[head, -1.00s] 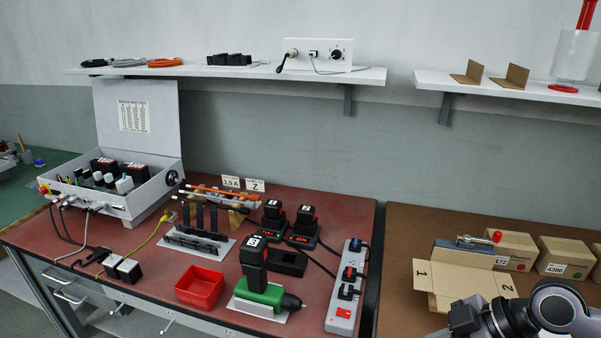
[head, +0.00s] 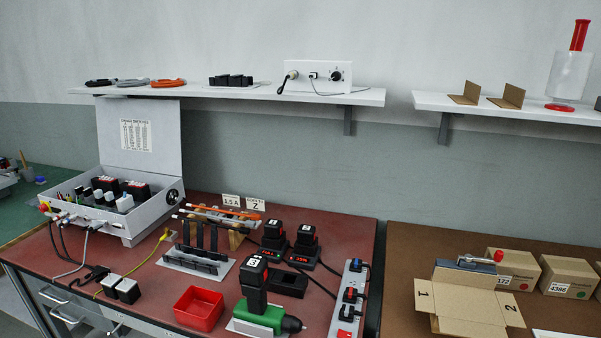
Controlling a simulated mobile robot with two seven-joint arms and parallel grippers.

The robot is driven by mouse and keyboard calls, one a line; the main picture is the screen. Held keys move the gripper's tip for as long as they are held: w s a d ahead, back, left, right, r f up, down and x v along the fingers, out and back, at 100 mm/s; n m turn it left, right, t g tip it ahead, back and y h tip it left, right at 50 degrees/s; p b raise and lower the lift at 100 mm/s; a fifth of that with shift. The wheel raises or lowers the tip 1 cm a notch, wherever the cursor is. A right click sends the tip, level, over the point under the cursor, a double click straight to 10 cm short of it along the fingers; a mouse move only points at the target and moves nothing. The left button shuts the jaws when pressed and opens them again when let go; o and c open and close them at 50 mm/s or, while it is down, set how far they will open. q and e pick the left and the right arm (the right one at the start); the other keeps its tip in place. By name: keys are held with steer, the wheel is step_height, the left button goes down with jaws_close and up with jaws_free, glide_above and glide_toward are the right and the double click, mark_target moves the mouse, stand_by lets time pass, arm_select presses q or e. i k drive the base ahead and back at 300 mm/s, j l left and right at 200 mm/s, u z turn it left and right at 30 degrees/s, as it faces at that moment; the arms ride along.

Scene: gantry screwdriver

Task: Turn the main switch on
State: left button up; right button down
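A grey control box (head: 143,221) with its lid raised stands at the back left of the red bench. A round black rotary knob (head: 173,196) is on its right side wall. A small red and yellow part (head: 45,206) is at its left front corner. Which of these is the main switch I cannot tell, and the knob's setting is too small to read. A power strip (head: 350,298) with black plugs and a red switch (head: 345,334) is at the bench's right side. Neither of my grippers is in view.
A green and black screwdriver (head: 262,312), a red bin (head: 199,309), chargers with batteries (head: 303,250) and a black holder rack (head: 199,262) crowd the red bench. An open carton (head: 466,300) lies on the brown table. A white shelf (head: 230,94) hangs above.

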mark_target(43, 208)
steer(key=u, duration=1.45)
steer(key=i+j+z, duration=0.1)
steer(key=z, duration=0.6)
steer(key=i+j+z, duration=0.15)
steer(key=j+z, duration=0.2)
steer(key=i+j+z, duration=0.1)
steer(key=j+z, duration=0.35)
steer(key=j, duration=0.2)
steer(key=i+j+z, duration=0.15)
steer(key=j, duration=0.25)
steer(key=j+z, duration=0.2)
steer(key=j, duration=1.35)
steer(key=i, duration=0.05)
